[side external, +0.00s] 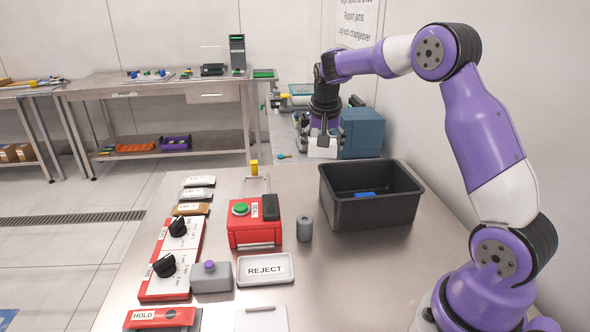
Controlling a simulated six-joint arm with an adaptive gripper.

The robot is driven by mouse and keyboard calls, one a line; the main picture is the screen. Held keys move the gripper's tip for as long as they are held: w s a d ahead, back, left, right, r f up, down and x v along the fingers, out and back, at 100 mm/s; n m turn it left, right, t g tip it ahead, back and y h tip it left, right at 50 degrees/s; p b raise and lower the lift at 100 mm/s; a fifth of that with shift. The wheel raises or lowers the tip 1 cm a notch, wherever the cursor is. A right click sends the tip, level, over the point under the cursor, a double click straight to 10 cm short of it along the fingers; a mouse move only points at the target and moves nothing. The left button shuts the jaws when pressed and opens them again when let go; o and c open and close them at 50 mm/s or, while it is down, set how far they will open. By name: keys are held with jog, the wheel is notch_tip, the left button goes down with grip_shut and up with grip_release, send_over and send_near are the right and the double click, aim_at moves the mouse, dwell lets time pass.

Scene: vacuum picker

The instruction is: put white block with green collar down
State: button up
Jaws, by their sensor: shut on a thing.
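My gripper (325,138) points down above the back of the steel table, left of the dark bin. It is shut on a white block (322,152), which hangs below the fingers, apart from the table. The green collar cannot be made out at this size, and the fingers cover the block's upper part.
A dark grey bin (341,206) with a blue piece (365,195) inside stands at the right. A red SEAL device (254,234), grey cylinder (305,228), white REJECT tray (242,277) and red-and-white knob panel (155,285) occupy the front and left. Bare table (345,280) lies front right.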

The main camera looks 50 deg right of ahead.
jog(key=s+d+f+m, duration=0.1)
jog(key=s+d+f, duration=0.1)
jog(key=d, duration=0.4)
jog(key=s+d+f, duration=0.2)
jog(key=s+d, duration=0.3)
jog(key=d, duration=0.1)
jog(key=s+d+f+m, duration=0.1)
jog(key=s+d+f, duration=0.1)
jog(key=d, duration=0.5)
jog(key=shift+s+f+m+g, duration=0.15)
jog(key=shift+s+f+g, duration=0.05)
jog(key=shift+s, duration=0.25)
jog(key=shift+s+f+m+g, duration=0.15)
jog(key=shift+s+g, duration=0.05)
jog(key=shift+s, duration=0.25)
jog(key=shift+d+f, duration=0.1)
jog(key=shift+f, duration=1.95)
jog(key=shift+f, duration=0.1)
jog(key=o, duration=1)
